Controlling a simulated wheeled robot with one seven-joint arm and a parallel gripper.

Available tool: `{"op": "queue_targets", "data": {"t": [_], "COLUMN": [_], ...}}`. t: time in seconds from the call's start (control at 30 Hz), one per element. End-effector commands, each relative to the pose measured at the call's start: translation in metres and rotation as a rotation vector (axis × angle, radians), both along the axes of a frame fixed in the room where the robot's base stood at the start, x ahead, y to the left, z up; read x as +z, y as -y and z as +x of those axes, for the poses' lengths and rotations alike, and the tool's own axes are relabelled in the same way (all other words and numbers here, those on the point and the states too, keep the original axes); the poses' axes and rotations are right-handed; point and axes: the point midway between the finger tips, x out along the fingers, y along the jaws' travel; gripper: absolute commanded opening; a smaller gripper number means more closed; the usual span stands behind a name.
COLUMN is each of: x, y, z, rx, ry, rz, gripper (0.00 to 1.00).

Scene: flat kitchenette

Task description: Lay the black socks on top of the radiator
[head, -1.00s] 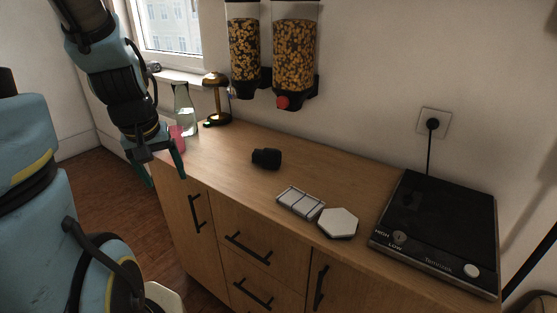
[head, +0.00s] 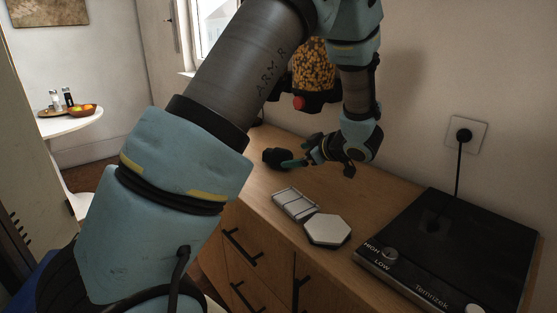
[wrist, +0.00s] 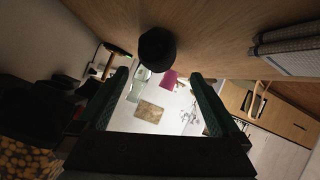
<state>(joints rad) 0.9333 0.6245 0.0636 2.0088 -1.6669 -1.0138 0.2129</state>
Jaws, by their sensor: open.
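The black socks (head: 275,157) form a dark rolled bundle on the wooden counter (head: 262,182). In the wrist view the bundle (wrist: 157,48) is just ahead of the fingertips, roughly centred between them. My gripper (head: 296,162) is low over the counter, at the right side of the bundle. Its two green fingers (wrist: 160,76) are spread apart with nothing between them. In the head view the fingertips overlap or nearly touch the socks; I cannot tell if there is contact. I do not make out a radiator in any view.
A grey-white tray (head: 296,204) and a white hexagonal piece (head: 327,230) lie on the counter right of the socks. A black hotplate (head: 450,245) takes the right end. A dispenser (head: 314,70) hangs on the wall behind my arm. A round white table (head: 75,122) stands far left.

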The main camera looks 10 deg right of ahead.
Motion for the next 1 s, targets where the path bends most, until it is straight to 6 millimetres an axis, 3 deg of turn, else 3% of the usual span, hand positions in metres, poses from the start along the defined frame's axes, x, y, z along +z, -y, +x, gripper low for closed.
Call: {"op": "queue_targets", "data": {"t": [0.2, 0.47, 0.7, 1.0], "x": [-0.015, -0.023, -0.037, -0.041], "y": [-0.015, -0.025, -0.042, -0.044], "z": [0.028, 0.044, 0.071, 0.077], "rx": [0.001, 0.0, 0.001, -0.003], "ry": [-0.001, -0.002, -0.001, -0.002], "rz": [0.001, 0.0, 0.001, -0.001], "gripper": [1.0, 1.0, 1.0, 0.99]}}
